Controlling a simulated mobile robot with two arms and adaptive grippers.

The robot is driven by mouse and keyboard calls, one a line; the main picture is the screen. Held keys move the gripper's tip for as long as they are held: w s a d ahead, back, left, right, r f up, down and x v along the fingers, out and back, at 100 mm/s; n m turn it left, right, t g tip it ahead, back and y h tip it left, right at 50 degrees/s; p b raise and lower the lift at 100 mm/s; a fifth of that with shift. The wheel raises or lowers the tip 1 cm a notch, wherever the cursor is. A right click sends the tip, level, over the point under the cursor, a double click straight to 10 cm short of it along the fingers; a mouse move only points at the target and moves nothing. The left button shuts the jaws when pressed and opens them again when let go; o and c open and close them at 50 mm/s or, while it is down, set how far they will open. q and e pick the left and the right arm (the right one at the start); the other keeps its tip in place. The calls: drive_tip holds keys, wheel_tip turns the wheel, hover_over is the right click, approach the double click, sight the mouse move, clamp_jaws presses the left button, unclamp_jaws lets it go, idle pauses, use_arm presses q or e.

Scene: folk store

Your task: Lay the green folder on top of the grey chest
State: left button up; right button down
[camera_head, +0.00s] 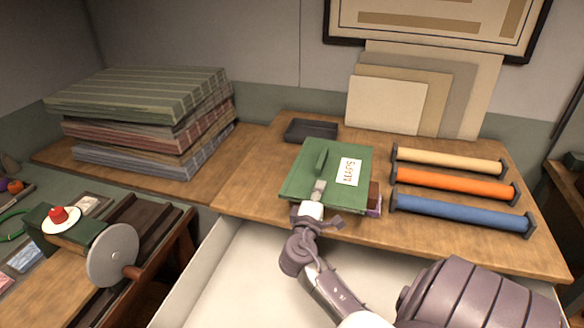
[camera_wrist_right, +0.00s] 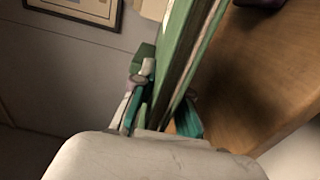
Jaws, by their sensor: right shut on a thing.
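The green folder (camera_head: 300,183) with a white label shows over the wooden tabletop in the head view. My right gripper (camera_head: 316,196) is shut on its near edge. In the right wrist view, the folder (camera_wrist_right: 176,55) stands on edge between the fingers of the gripper (camera_wrist_right: 163,112). Dark red and purple edges (camera_head: 375,200) show at its right side; I cannot tell whether it touches them. I cannot pick out a grey chest for certain; an open pale drawer or box (camera_head: 245,268) lies below the table's front edge. My left gripper is out of view.
Yellow, orange and blue rolls (camera_head: 455,183) lie right of the folder. A dark tray (camera_head: 311,130) and pale boards (camera_head: 390,103) are behind it. Stacked striped cloths (camera_head: 140,110) stand on the left. A round disc tool (camera_head: 112,255) is at lower left.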

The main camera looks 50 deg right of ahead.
drive_tip(key=w+a+f+p, duration=0.2)
drive_tip(key=w+a+f, duration=0.2)
drive_tip(key=a+f, duration=0.6)
drive_tip(key=shift+w+a, duration=0.15)
drive_tip(key=shift+w, duration=0.05)
drive_tip(key=shift+f, duration=0.15)
drive_tip(key=shift+f, duration=0.1)
drive_tip(key=c, duration=1.2)
unclamp_jaws()
drive_tip(key=shift+s, duration=0.1)
